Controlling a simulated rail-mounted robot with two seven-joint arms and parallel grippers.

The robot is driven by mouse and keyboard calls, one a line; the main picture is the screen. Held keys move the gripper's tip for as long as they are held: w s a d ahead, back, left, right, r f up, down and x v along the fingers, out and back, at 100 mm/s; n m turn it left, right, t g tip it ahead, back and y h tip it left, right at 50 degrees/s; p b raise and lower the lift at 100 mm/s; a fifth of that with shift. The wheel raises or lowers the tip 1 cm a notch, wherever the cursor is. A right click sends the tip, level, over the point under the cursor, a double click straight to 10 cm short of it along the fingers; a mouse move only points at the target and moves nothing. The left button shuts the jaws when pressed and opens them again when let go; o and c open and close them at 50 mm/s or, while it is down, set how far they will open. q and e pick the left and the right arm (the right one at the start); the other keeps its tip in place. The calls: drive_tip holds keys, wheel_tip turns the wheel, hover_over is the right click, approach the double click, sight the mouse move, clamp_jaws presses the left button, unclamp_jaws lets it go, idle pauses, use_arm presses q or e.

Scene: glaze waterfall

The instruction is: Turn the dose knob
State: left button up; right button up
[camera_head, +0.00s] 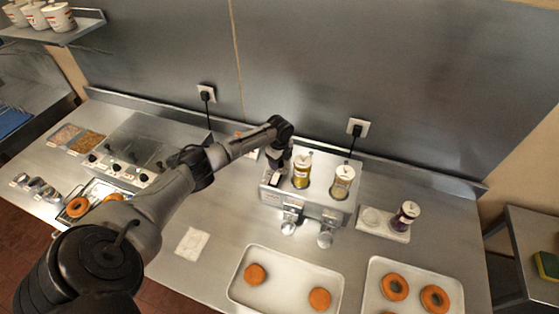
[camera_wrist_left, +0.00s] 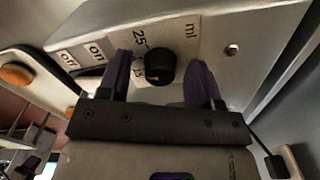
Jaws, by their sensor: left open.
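The dose knob (camera_wrist_left: 160,66) is a round black knob on the dispenser's metal face, beside a white label (camera_wrist_left: 182,38) with numbers and "ml". My left gripper (camera_wrist_left: 160,84) is open, with one purple finger on each side of the knob. In the head view the left gripper (camera_head: 277,160) is at the left end of the grey dispenser (camera_head: 312,204), and the knob is hidden there. My right gripper is not in view.
Trays with doughnuts (camera_head: 255,274) lie in front. A small tray (camera_head: 386,233) with a dark purple bottle (camera_head: 405,214) is at its right. A white sheet (camera_head: 192,243) lies front left.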

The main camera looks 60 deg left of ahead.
use_arm(q)
wheel_tip(320, 180, up, 14)
drive_tip(key=b, duration=0.1)
idle(0.5)
drive_tip(key=shift+f, duration=0.1)
idle(0.5)
